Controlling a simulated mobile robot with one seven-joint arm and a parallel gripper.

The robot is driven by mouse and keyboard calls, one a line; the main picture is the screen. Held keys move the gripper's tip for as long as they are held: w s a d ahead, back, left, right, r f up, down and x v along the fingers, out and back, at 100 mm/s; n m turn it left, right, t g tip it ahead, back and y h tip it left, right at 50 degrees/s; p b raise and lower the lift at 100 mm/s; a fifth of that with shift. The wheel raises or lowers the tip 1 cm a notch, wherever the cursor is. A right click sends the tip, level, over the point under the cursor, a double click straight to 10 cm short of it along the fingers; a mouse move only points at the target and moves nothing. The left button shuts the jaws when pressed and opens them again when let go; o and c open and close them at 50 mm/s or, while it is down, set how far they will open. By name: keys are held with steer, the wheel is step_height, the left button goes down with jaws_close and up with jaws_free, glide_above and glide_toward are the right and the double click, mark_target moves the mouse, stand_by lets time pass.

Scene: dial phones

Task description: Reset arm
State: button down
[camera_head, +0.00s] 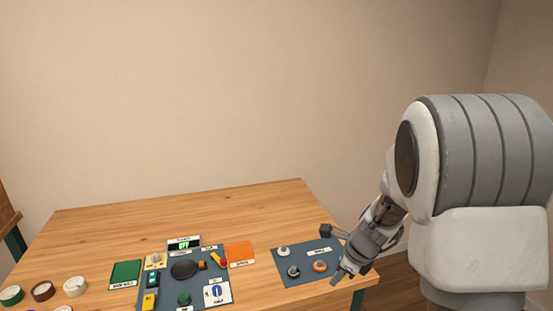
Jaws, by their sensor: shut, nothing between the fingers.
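My gripper (345,255) is at the right end of the wooden table, at the right edge of a small dark blue-grey board (299,278). It is shut and holds nothing. My arm comes in from the right and covers part of the table's right end. The board carries a white round piece (283,251), a black and white piece (293,271) and an orange ring-shaped piece (320,266). Whether the gripper touches the board cannot be told.
A larger control panel (210,294) with a black dial (184,270) and a display reading OFF (184,244) lies left of the board. Green (125,273) and orange (240,253) pads flank it. Several rolls (75,286) lie far left. The table's back (180,215) is clear.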

steer(key=s+a+r+n, duration=0.3)
steer(key=s+r+n, duration=0.8)
steer(key=r+n, duration=0.3)
steer(key=s+d+r+n+t+h+p, duration=0.1)
steer(key=s+d+r+n+t+h, duration=0.1)
steer(key=s+r+n, duration=0.4)
steer(key=s+n, duration=0.4)
steer(key=s, duration=0.3)
steer(key=shift+p, duration=0.3)
steer(key=shift+w+a+r, duration=0.1)
steer(key=shift+a, duration=0.05)
